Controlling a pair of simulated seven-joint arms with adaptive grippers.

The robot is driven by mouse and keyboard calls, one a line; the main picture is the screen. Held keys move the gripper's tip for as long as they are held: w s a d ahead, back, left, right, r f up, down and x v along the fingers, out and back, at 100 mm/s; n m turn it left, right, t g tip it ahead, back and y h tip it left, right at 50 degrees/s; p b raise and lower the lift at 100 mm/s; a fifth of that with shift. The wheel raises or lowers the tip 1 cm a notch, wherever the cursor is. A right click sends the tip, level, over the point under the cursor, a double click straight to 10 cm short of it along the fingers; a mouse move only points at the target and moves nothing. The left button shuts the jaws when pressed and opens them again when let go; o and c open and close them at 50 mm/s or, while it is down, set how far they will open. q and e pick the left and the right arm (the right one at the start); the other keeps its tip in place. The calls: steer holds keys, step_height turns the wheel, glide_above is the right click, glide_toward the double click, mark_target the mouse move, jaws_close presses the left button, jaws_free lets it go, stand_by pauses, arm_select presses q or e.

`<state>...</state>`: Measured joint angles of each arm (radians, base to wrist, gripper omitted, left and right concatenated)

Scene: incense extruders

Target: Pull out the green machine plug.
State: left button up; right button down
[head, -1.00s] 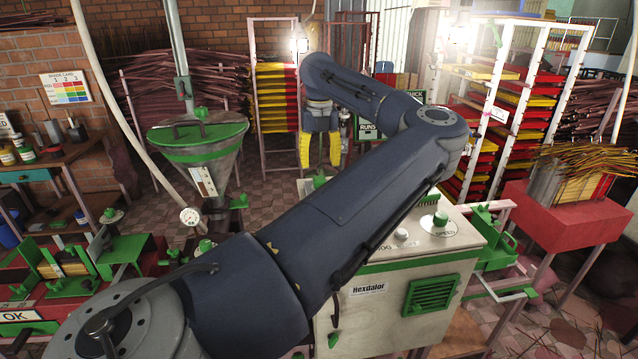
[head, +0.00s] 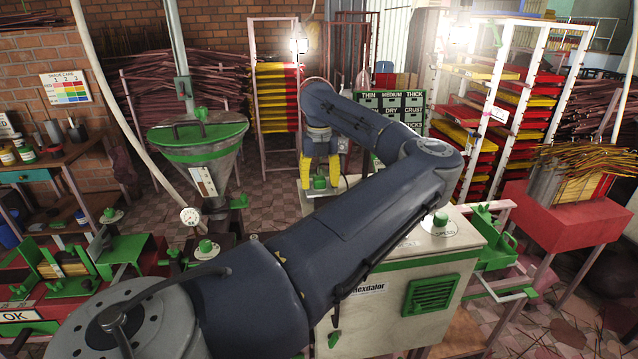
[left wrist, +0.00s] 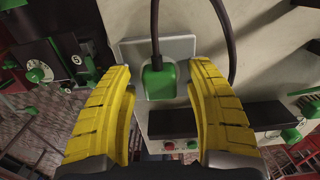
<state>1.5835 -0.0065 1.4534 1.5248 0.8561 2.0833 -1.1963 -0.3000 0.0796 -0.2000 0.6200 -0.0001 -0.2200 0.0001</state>
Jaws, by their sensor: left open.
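The green machine plug (left wrist: 159,80) sits on a pale plate (left wrist: 178,48) on the machine in the left wrist view, with a dark cord running from it. In the head view the plug (head: 320,183) shows at the far edge of the machine top. My left gripper (head: 320,180) comes down over it from above. In the left wrist view its yellow fingers (left wrist: 162,95) are open, one on each side of the plug, with gaps between. My right gripper is not in view.
The cream machine (head: 440,250) has a green vent and a green speed knob (head: 440,219). A green-rimmed hopper (head: 200,150) stands to the left. A dark slotted block (left wrist: 175,122) lies just below the plug in the left wrist view.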

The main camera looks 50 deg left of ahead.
mark_target(319, 178)
arm_select(q)
steer(key=shift+c, duration=0.2)
stand_by(0.8)
jaws_close()
steer(key=shift+r, duration=0.15)
steer(key=shift+r, duration=2.85)
